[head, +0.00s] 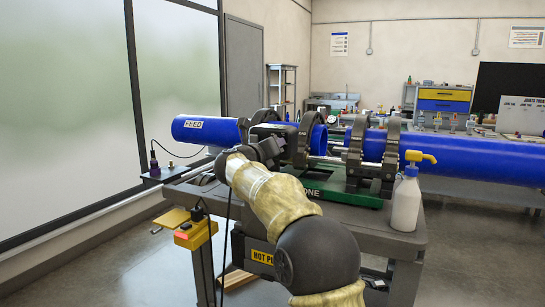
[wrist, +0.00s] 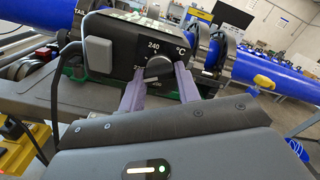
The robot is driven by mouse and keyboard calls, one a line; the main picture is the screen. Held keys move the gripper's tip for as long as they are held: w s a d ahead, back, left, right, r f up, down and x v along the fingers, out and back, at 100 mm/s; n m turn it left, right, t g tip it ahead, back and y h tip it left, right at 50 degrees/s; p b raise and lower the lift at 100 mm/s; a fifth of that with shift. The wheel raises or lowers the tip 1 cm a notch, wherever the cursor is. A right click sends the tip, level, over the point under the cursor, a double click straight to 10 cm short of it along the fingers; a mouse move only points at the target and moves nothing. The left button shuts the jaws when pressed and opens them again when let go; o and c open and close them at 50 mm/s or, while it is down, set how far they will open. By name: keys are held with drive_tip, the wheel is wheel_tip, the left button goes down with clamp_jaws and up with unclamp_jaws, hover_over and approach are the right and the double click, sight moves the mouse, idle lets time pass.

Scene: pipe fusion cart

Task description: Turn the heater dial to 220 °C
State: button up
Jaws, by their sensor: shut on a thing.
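Where the dial points cannot be told. My gripper (wrist: 160,74) has its two purple fingers on either side of the dial and is shut on it. In the head view, my gripper (head: 270,149) is at the heater box (head: 270,129), and the dial is hidden.
Blue pipes (head: 470,158) lie in dark clamps (head: 385,160) on the cart (head: 395,232). A white pump bottle (head: 406,200) stands at the cart's right front corner. A yellow box (head: 195,233) with cables hangs at the left. Open floor lies around the cart.

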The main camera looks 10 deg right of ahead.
drive_tip(key=shift+f+m+b, duration=0.15)
drive_tip(key=shift+m+b, duration=0.4)
drive_tip(key=shift+m, duration=0.25)
drive_tip(key=o, duration=1)
drive_tip(key=v, duration=1.7)
drive_tip(key=shift+s+a+b, duration=0.15)
drive_tip(key=shift+b, duration=0.2)
